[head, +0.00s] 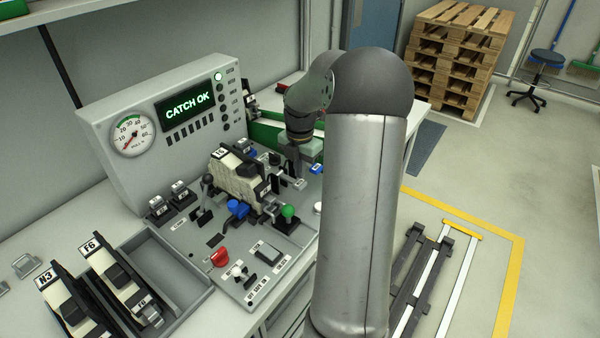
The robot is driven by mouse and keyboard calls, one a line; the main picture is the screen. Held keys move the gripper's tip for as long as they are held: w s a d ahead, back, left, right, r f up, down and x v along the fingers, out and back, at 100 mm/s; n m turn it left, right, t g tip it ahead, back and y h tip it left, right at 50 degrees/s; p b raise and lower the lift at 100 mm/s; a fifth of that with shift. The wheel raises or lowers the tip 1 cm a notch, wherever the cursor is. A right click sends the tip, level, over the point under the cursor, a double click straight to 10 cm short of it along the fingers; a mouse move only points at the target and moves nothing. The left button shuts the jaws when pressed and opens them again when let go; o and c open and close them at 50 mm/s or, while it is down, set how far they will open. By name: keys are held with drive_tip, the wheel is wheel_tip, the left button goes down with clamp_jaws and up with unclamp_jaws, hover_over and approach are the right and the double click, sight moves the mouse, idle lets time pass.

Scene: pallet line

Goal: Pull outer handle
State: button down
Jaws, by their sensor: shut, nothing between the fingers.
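A light block marked with a "6" (240,175) sits in a fixture on the grey panel (205,245), with dark levers and metal parts at its right side. I cannot tell which of these parts is the outer handle. My gripper (295,172) points down just right of the block, close to the metal parts there. Its fingers are small and partly hidden, but it looks shut and empty; contact with a handle cannot be made out.
The console (170,120) behind has a round gauge (132,135) and a display (188,107) reading "CATCH OK". A green-knobbed lever (288,212), a blue knob (237,208) and a red knob (219,257) rise from the panel. Two labelled units (115,272) (68,305) stand front left.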

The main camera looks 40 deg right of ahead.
drive_tip(key=shift+f, duration=1.05)
